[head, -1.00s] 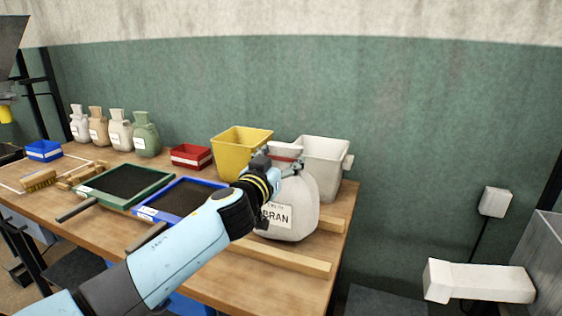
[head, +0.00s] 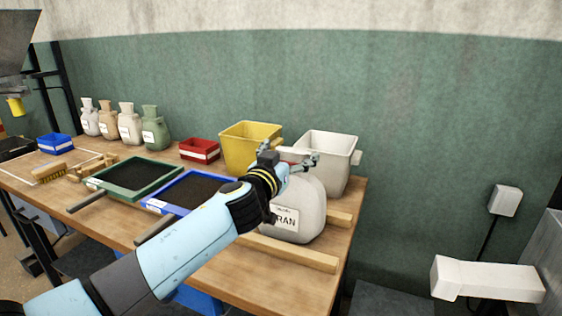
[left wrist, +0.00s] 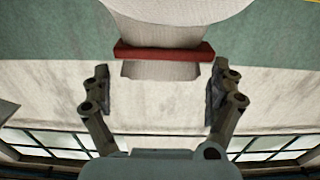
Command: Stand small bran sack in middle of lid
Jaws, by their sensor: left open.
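A rounded off-white sack (head: 308,205) with a label ending in "RAN" stands upright at the right end of the table in the head view. My left gripper (head: 290,157) is open at its top and partly covers the label and neck. In the left wrist view the sack body (left wrist: 180,18) is at the top, with a red band (left wrist: 163,50) round its neck. The open fingers of my left gripper (left wrist: 160,80) are apart on either side of the neck, with gaps at both sides. I cannot make out a lid. My right gripper is not in view.
A yellow bin (head: 246,150) and a white bin (head: 328,165) stand close behind the sack. Wooden strips (head: 290,253) lie beside it. Blue-framed (head: 190,193) and green-framed trays (head: 135,178) lie to the left. Several smaller sacks (head: 130,124) stand at the back left.

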